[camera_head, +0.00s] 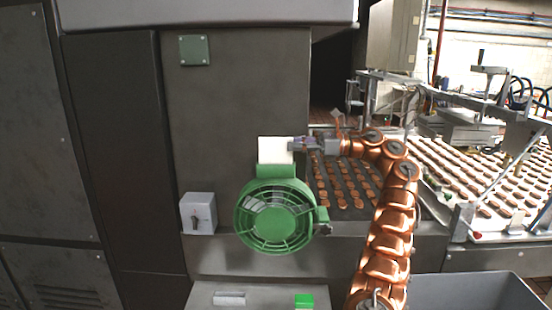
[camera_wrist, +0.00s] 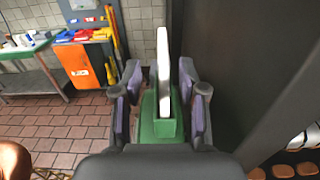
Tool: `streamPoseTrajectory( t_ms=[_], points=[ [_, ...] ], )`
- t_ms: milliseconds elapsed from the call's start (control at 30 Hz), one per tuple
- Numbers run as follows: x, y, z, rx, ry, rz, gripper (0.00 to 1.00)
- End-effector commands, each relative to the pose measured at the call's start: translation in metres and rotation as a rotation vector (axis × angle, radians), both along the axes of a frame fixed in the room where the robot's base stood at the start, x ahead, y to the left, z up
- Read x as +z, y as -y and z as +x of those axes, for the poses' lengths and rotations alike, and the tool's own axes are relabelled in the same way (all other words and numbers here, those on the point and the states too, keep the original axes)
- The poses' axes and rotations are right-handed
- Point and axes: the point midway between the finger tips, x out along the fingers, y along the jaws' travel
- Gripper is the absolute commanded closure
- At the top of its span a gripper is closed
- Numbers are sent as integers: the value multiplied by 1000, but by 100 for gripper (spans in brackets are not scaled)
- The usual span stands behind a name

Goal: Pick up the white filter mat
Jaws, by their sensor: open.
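The white filter mat (camera_head: 275,150) stands upright in a green slot holder (camera_head: 276,171) on top of the round green fan housing (camera_head: 240,215). The wrist view shows the mat (camera_wrist: 164,45) edge-on, rising from the green holder (camera_wrist: 155,128). My gripper (camera_head: 297,145) is at the mat's right edge in the head view. In the wrist view its purple-padded fingers (camera_wrist: 159,92) are open, one on each side of the mat, with a gap on both sides. The mat's lower end is hidden in the holder.
A grey machine wall (camera_head: 235,100) stands close behind the fan. A grey switch box (camera_head: 198,213) is left of it. A belt of biscuits (camera_head: 345,205) runs at the right, beside my copper-coloured arm. A grey bin (camera_head: 470,292) is at lower right. An orange cabinet (camera_wrist: 85,65) stands farther off.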

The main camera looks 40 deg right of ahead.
Motion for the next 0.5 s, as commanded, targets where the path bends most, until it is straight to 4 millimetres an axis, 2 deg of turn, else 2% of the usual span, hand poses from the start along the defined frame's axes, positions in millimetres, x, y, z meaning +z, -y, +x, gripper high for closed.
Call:
streamPoseTrajectory(
  t_ms=[267, 500],
  points=[
    [1, -9, 7, 2, -1, 1, 58],
    [5, -26, 24, 3, 1, 1, 58]
  ],
)
